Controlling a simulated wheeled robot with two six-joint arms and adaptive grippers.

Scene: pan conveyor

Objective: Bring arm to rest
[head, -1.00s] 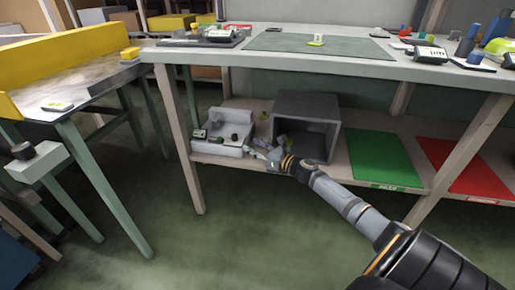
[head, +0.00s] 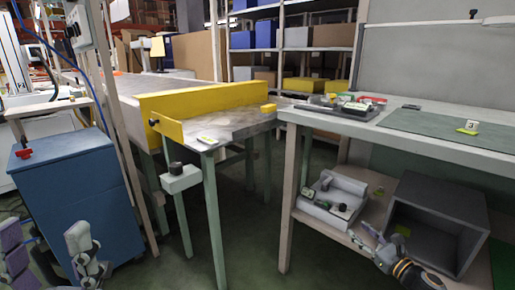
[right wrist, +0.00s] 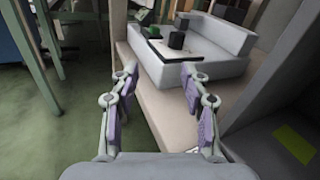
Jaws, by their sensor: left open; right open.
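My right gripper (head: 366,240) is low in the head view, at the front of the lower shelf between the grey tray and the dark grey box. In the right wrist view my right gripper (right wrist: 160,78) has its fingers spread, with nothing between them. The tray lies beyond the fingertips there. My left gripper (head: 52,255) shows at the bottom left of the head view, fingers apart and empty, in front of the blue cabinet. Most of the left arm is out of view.
The light grey tray (head: 350,187) holds small dark and green items. The dark grey open box (head: 440,190) stands right of it. The workbench (head: 400,118) is above. A yellow-railed table (head: 225,127) and a blue cabinet (head: 75,190) stand left. Dark floor lies between.

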